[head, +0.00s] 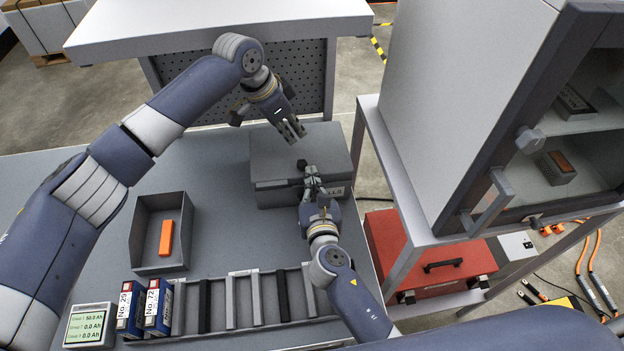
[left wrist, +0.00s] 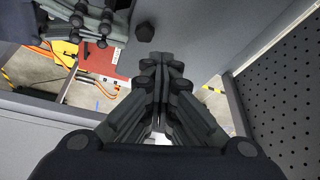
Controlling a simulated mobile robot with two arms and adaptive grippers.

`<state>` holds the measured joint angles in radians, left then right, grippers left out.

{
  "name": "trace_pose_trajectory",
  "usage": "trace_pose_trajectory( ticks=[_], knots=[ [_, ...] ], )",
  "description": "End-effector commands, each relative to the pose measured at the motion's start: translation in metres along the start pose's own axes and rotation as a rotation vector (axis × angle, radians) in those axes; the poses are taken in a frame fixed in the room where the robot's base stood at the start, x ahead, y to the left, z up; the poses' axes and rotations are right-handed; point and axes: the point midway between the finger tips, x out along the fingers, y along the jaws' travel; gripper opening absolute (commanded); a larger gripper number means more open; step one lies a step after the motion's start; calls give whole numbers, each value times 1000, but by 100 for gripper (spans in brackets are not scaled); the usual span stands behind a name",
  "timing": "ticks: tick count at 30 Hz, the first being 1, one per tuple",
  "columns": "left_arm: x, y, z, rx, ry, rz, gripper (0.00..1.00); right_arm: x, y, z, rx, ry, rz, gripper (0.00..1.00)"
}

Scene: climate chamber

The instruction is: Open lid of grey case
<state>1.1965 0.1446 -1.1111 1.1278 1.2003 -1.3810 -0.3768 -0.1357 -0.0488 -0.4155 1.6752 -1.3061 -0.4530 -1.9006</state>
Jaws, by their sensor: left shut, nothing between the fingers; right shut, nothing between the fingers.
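The grey case (head: 268,158) stands at the right rear of the grey table, and its lid looks closed. A dark knob (head: 301,163) shows on the lid near its front edge; it also shows in the left wrist view (left wrist: 145,32). My left gripper (head: 297,133) is shut and empty over the case's top, behind the knob; whether it touches the lid I cannot tell. My right gripper (head: 310,174) is shut and empty at the case's front, close to the knob, and hides part of the front face. A partly covered label (head: 334,191) is on the front.
A grey open bin (head: 147,218) with an orange block (head: 166,238) stands left. A slotted rack (head: 215,304) with two blue modules lies at the front. A glass-doored chamber (head: 460,110) stands right, above a red case (head: 400,250). A perforated panel (head: 300,75) is behind.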

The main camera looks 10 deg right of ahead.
Motion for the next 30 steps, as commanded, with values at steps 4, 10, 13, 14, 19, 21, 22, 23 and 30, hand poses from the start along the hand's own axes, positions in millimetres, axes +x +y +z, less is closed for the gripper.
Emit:
trace_pose_trajectory(
  ticks=[4, 10, 13, 14, 19, 21, 22, 23, 30],
  knots=[
    [0, 0, 0, 0, 0, 0, 0, 0, 0, 0, 0, 0, 0, 0],
    [0, 0, 0, 0, 0, 0, 0, 0, 0, 0, 0, -1, 0, 0],
    [0, 0, 0, 0, 0, 0, 0, 0, 0, 0, 0, -1, -1, 0],
    [0, 0, 0, 0, 0, 0, 0, 0, 0, 0, 0, -1, -1, 0],
    [0, 0, 0, 0, 0, 0, 0, 0, 0, 0, 0, -1, -1, 0],
    [0, 0, 0, 0, 0, 0, 10, 0, 0, 0, 0, -1, -1, 0],
    [0, 0, 0, 0, 0, 0, 17, 0, 0, 0, 0, -1, -1, 0],
    [0, 0, 0, 0, 0, 0, 23, 0, 0, 0, 0, -1, -1, 0],
    [0, 0, 0, 0, 0, 0, 43, 0, 0, 0, 0, -1, -1, 0]
  ],
)
